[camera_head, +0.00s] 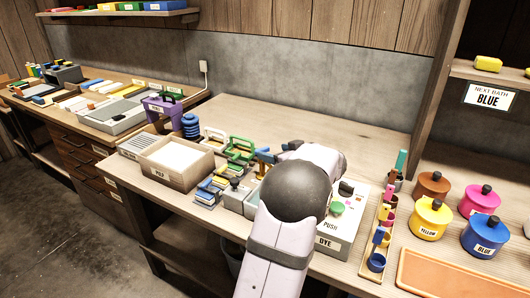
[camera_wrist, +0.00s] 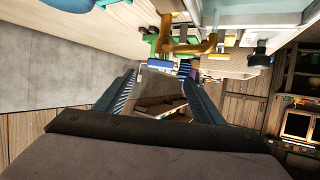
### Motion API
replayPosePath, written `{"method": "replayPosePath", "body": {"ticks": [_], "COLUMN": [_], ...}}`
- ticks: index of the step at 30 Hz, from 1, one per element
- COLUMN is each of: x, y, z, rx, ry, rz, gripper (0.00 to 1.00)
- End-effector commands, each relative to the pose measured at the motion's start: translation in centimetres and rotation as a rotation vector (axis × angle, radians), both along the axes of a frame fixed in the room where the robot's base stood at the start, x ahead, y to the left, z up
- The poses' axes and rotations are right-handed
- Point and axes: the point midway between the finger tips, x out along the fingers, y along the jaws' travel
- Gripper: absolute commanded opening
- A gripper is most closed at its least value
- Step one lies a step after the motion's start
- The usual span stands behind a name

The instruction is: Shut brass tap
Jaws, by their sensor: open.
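In the wrist view, a brass-coloured piece (camera_wrist: 192,46) that looks like the tap sticks out at the upper middle, beyond my fingertips. A small blue-and-white piece (camera_wrist: 160,65) lies ahead between the finger lines; I cannot tell if it belongs to the tap. My gripper (camera_wrist: 160,77) is open, its two fingers apart with nothing seen held between them.
A white DYE box (camera_head: 331,242) with a green push button stands right of my arm. Green frames (camera_head: 240,150) and a pulp box (camera_head: 178,162) stand left. Lidded coloured pots (camera_head: 431,219) are at right. The bench's back (camera_head: 330,135) is clear.

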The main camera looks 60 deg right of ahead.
Motion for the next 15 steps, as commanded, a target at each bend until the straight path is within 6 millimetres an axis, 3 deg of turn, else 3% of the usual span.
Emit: {"method": "replayPosePath", "body": {"ticks": [15], "x": [4.3], "y": [-2.5], "z": [-1.9], "rx": [0.002], "ry": [0.0], "rz": [0.0], "gripper": [0.62]}}
